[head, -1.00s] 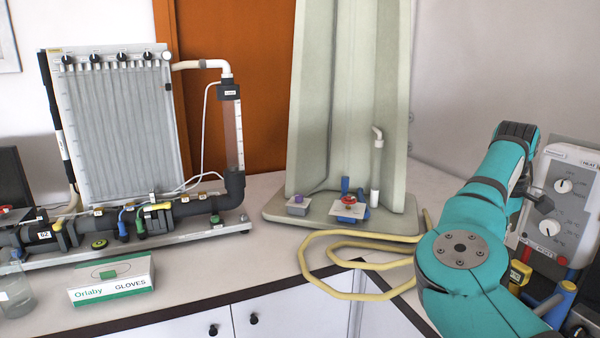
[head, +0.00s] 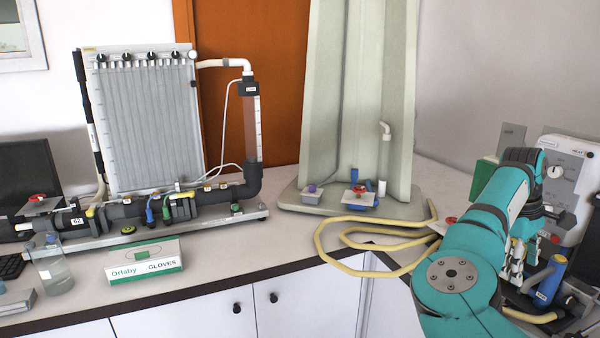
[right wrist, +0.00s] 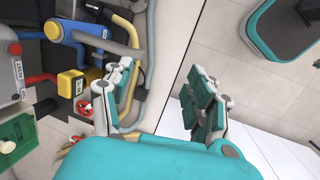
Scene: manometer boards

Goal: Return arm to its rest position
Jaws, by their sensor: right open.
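My right arm (head: 470,240) is teal and rises from the bottom right of the head view, bending at the wrist. My right gripper (head: 517,262) hangs below the wrist, partly behind the arm, over the right-hand bench. In the right wrist view the gripper (right wrist: 160,78) shows its two teal and grey fingers spread apart, with nothing between them. The fingers are above the bench's front edge and a yellow hose. My left gripper is out of view.
A manometer board (head: 150,120) stands on the left bench, with a gloves box (head: 145,262) in front. A yellow hose (head: 335,258) loops across the corner. A control box (head: 565,185) and a blue-handled pipe (head: 550,280) are close by the right gripper.

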